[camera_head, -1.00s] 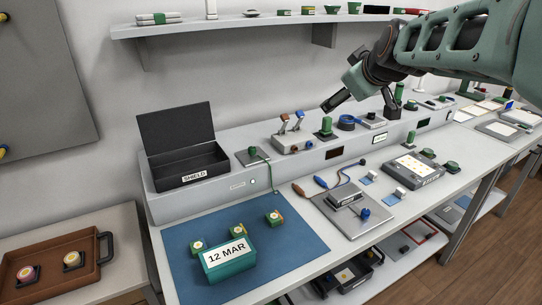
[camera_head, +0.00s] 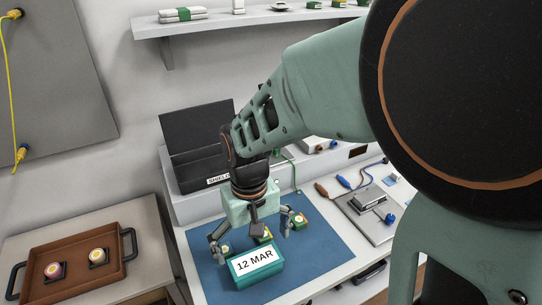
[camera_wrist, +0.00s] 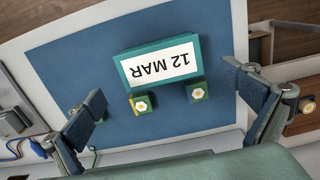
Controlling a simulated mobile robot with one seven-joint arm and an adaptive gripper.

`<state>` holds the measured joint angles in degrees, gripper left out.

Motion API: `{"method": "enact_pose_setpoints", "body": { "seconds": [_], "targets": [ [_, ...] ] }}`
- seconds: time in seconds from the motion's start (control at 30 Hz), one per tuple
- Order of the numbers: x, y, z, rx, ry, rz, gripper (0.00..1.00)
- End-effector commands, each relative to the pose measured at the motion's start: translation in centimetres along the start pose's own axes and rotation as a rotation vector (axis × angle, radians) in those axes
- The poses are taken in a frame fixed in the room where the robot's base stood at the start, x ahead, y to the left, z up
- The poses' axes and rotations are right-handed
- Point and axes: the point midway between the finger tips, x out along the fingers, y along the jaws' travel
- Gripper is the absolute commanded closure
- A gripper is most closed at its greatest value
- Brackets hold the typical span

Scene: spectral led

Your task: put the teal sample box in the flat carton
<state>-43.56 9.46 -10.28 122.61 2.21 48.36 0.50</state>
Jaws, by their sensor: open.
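The teal box (camera_head: 257,267) with a white "12 MAR" label lies on the blue mat (camera_head: 315,262) near its front edge. It also shows in the wrist view (camera_wrist: 159,62), upside down, at the top middle. My gripper (camera_head: 253,246) is open and empty, above the mat and just behind the teal box in the head view. In the wrist view its fingers (camera_wrist: 165,106) stand wide apart, and the box lies beyond and between them. I cannot pick out a flat carton in the current frames.
Small green blocks (camera_wrist: 200,91) with pale round tops sit close beside the teal box. A dark open-lidded box (camera_head: 200,170) marked SHIELD stands on the raised ledge behind. A brown tray (camera_head: 80,257) with two round pieces is at the left. My arm hides the right side.

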Motion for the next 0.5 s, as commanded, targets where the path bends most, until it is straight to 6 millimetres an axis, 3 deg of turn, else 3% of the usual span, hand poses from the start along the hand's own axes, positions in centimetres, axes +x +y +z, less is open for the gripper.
{"method": "enact_pose_setpoints", "body": {
  "seconds": [0.1, 0.27, 0.5],
  "targets": [
    [1.7, 0.0, 0.0, -0.001, -0.001, -0.001, 0.00],
    [2.7, 0.0, 0.0, -0.002, 0.002, 0.000, 0.00],
    [6.2, 0.0, 0.2, -0.002, 0.000, 0.000, 0.00]
  ]
}}
